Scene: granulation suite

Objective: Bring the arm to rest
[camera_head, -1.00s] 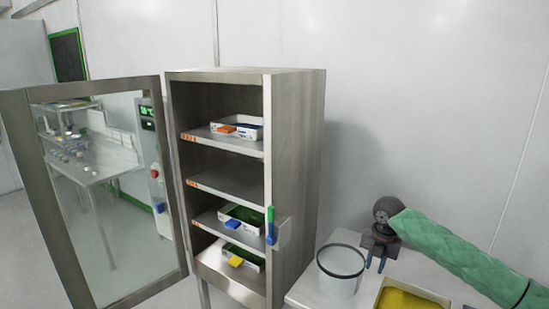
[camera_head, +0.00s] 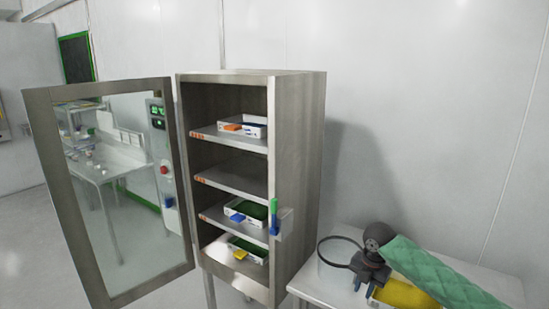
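My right arm, in a green quilted sleeve, comes in from the right in the head view. Its dark gripper (camera_head: 365,284) points down above the table at the lower right. Its two fingers are apart, with nothing visible between them. It overlaps the right side of a white bucket (camera_head: 336,270) with a dark rim in the picture; I cannot tell whether they touch. A yellow-filled tray (camera_head: 398,297) lies just right of the gripper, partly hidden by the arm. My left gripper is not in view.
A steel cabinet (camera_head: 300,170) stands left of the table (camera_head: 318,294), its glazed door (camera_head: 108,293) swung open to the left. Its shelves hold white trays, including an upper one (camera_head: 257,131). Blank wall (camera_head: 430,120) lies behind the table.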

